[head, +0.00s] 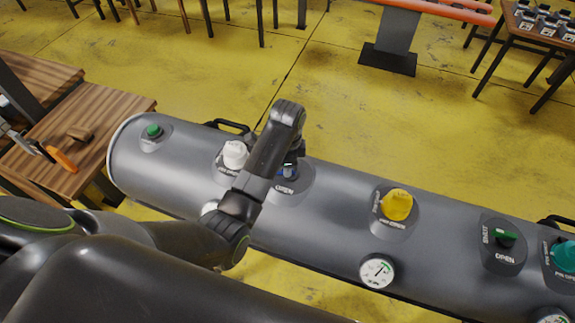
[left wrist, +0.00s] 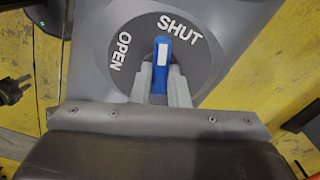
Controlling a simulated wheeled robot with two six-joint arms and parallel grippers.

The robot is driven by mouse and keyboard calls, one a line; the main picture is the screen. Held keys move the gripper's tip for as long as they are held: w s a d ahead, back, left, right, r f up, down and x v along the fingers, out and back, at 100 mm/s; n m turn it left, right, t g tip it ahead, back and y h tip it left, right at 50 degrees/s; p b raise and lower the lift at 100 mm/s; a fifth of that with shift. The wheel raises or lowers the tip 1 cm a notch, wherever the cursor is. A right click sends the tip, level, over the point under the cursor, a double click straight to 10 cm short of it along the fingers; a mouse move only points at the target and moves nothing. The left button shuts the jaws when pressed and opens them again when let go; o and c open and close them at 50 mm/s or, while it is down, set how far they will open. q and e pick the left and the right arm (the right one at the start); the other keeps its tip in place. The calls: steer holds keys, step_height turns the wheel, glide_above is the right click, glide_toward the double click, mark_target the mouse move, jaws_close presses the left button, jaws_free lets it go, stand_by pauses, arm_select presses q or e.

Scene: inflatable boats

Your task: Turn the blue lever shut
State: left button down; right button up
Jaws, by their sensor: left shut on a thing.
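The blue lever (left wrist: 162,62) stands on a dark round plate (left wrist: 205,62) marked SHUT and OPEN in the left wrist view. It points up in that picture, between the two words and near the start of SHUT. My left gripper (left wrist: 162,75) is shut on the lever, with one pale finger on each side. In the head view my left gripper (head: 291,158) reaches down over the lever (head: 288,172), which is mostly hidden by my wrist; part of the OPEN label shows below it.
The lever sits on a long grey tube (head: 335,205). A white knob (head: 235,154) is close on its left, a yellow knob (head: 397,204) and a gauge (head: 377,271) on its right. A green lever (head: 505,239) is farther right. A wooden table (head: 95,120) with tools stands left.

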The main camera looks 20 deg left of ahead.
arm_select(q)
steer(key=shift+w+m, duration=0.15)
steer(key=shift+m, duration=1.85)
steer(key=c, duration=1.4)
jaws_free()
steer(key=shift+w+r, duration=0.1)
